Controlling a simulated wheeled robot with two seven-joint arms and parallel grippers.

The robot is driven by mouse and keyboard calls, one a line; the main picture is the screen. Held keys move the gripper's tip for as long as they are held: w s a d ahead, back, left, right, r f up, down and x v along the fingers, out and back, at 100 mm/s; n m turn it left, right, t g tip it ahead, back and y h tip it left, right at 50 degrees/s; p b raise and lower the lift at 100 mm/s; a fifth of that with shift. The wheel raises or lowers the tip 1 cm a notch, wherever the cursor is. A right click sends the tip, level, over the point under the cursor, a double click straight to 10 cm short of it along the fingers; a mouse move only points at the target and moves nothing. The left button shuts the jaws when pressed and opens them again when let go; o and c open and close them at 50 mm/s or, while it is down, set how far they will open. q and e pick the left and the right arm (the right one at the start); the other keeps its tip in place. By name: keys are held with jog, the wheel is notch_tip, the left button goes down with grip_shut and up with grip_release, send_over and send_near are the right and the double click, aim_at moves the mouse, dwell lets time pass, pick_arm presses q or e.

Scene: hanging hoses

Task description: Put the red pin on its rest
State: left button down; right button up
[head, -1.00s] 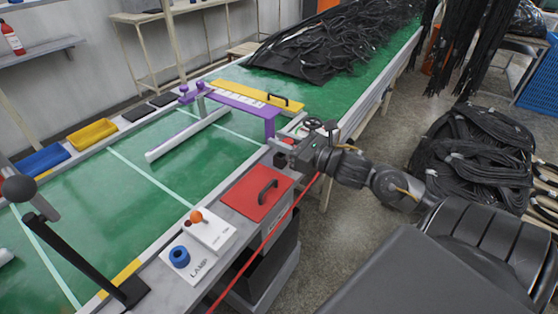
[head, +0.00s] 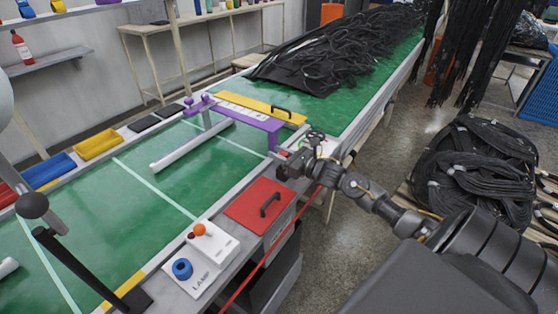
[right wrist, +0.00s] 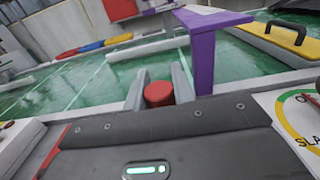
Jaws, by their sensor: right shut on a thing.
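The red pin (right wrist: 158,94) shows in the right wrist view as a short red cylinder with a round top. It stands between the two grey fingers of my right gripper (right wrist: 158,82), which is shut on it. In the head view my right gripper (head: 283,166) is at the conveyor's near edge, beside the foot of the purple frame (head: 276,141). The pin's lower end is hidden behind the gripper body in the wrist view. I cannot make out its rest or whether the pin touches anything below. My left gripper is not in view.
A red-lidded box (head: 255,208) with a black handle stands left of my right arm. A white lamp panel (head: 213,243) lies nearer. A handwheel (head: 316,138) is just beyond the gripper. A red cord (head: 262,262) runs along the conveyor's side. Hoses (head: 480,170) are heaped at right.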

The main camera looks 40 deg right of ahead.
notch_tip(320, 180, down, 2)
jog(key=shift+f, duration=0.7)
jog(key=o, duration=1)
jog(key=shift+r+p, duration=0.35)
jog(key=shift+r, duration=0.1)
jog(key=v, duration=0.3)
jog(key=b+v, duration=0.1)
jog(key=v, duration=0.1)
jog(key=shift+s+f, duration=0.15)
jog(key=shift+f, duration=0.2)
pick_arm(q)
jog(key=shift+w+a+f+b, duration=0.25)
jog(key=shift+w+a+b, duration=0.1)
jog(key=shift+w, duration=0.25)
pick_arm(e)
jog(key=shift+v, duration=3.35)
